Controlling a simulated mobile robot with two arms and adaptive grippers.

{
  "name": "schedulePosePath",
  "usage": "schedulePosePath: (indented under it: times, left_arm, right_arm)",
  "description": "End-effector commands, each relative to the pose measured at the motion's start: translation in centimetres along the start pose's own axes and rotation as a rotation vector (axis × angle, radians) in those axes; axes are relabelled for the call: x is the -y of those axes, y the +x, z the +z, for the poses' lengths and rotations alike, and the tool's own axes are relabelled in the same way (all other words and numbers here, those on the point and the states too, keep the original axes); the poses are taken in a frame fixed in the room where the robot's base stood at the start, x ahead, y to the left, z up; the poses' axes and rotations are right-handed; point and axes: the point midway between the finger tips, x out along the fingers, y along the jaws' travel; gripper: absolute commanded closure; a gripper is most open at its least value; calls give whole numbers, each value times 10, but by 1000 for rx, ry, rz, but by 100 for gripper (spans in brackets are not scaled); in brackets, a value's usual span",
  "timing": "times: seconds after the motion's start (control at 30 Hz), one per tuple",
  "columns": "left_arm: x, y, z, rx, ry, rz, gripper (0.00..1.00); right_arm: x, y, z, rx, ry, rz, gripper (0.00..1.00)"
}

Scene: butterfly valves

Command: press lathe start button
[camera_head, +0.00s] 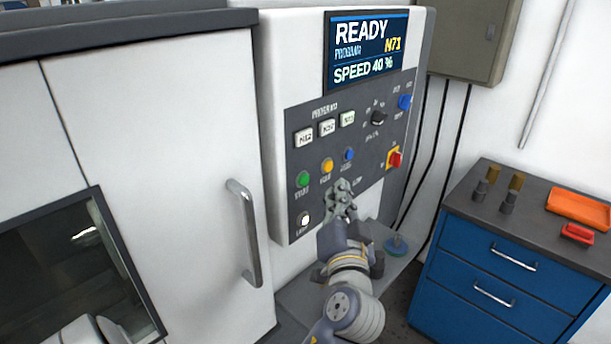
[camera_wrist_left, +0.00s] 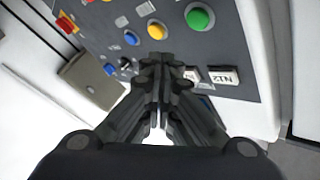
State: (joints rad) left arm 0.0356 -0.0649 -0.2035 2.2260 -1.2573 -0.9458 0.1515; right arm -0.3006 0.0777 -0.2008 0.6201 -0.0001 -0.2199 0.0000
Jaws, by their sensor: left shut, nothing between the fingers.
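The lathe control panel (camera_head: 341,145) is dark grey on a white housing. The green start button (camera_head: 303,179) is at its lower left, beside a yellow button (camera_head: 327,165) and a blue button (camera_head: 348,154). My left gripper (camera_head: 343,187) is shut and empty, in front of the panel's lower part, right of and a little below the green button in the head view. In the left wrist view the green button (camera_wrist_left: 200,18) is at the top right, clear of the shut fingertips (camera_wrist_left: 165,68), which lie just below the yellow button. I see no contact with the green button.
White buttons (camera_head: 327,127) sit above the coloured ones; a red switch (camera_head: 395,159) is at right. A door handle (camera_head: 245,232) stands out at left. A blue drawer cabinet (camera_head: 500,265) is at right.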

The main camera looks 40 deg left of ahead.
Motion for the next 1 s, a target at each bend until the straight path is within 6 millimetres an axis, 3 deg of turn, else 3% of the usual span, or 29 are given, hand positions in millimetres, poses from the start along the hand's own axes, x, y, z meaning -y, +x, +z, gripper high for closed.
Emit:
schedulePosePath:
  times: [0.1,0.4,1.0]
  left_arm:
    - [11,12,7,-2,4,-1,100]
    - [21,29,21,0,0,0,100]
    - [23,31,23,0,-1,0,100]
  right_arm:
    - [-1,-9,-1,0,0,1,100]
    - [-2,-10,-1,0,-1,2,100]
    - [-4,-10,-1,0,0,4,100]
